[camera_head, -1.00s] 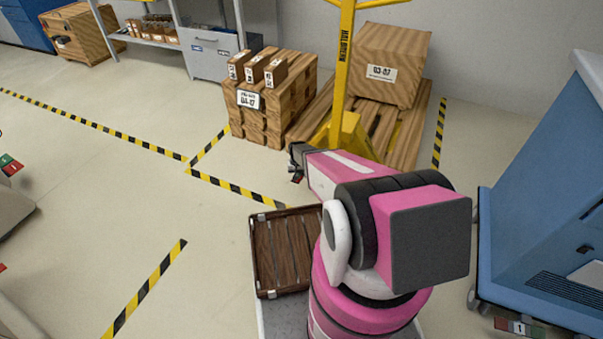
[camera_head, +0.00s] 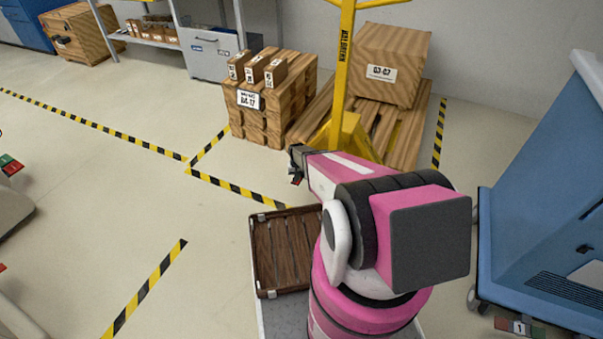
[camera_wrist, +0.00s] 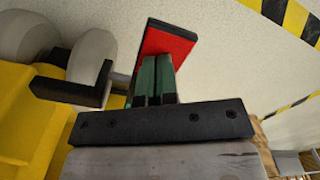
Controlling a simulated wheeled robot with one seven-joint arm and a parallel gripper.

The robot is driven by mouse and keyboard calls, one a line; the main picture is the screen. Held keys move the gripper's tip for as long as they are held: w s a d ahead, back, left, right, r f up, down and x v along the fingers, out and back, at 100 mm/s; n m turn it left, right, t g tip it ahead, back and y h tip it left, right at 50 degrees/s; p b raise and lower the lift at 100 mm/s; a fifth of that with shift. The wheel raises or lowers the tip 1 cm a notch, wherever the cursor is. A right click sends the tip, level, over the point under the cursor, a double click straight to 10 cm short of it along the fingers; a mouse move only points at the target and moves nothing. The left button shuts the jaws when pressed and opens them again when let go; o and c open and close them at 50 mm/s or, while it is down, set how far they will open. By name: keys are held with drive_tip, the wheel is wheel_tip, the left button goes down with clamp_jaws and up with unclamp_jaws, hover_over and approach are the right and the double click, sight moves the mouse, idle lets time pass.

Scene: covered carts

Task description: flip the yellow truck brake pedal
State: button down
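The yellow truck (camera_head: 344,85) stands upright at the back middle in the head view, in front of the pallet. In the wrist view its yellow body (camera_wrist: 25,110) and grey wheels (camera_wrist: 93,55) fill the left side. A red plate with a black edge, apparently the brake pedal (camera_wrist: 168,45), stands tilted just beyond my fingertips. My gripper (camera_wrist: 153,80) has its two dark green fingers side by side, shut with nothing seen between them. The fingertips overlap the plate's lower part, and I cannot tell whether they touch it. In the head view my gripper (camera_head: 298,160) is small and low beside the truck.
A wooden pallet (camera_head: 412,145) with a large crate (camera_head: 393,65) lies behind the truck. Stacked wooden boxes (camera_head: 268,105) stand left of it. A blue cart (camera_head: 540,215) stands close on the right. Floor is open to the left, marked with yellow-black tape (camera_head: 235,188).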

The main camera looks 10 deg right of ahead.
drive_tip(key=shift+r, duration=3.45)
drive_tip(key=s+r, duration=1)
drive_tip(key=r, duration=0.5)
drive_tip(key=s+r+n, duration=0.1)
drive_tip(key=s+r, duration=1)
drive_tip(key=r, duration=0.3)
drive_tip(key=shift+s+r, duration=0.2)
drive_tip(key=shift+r, duration=0.2)
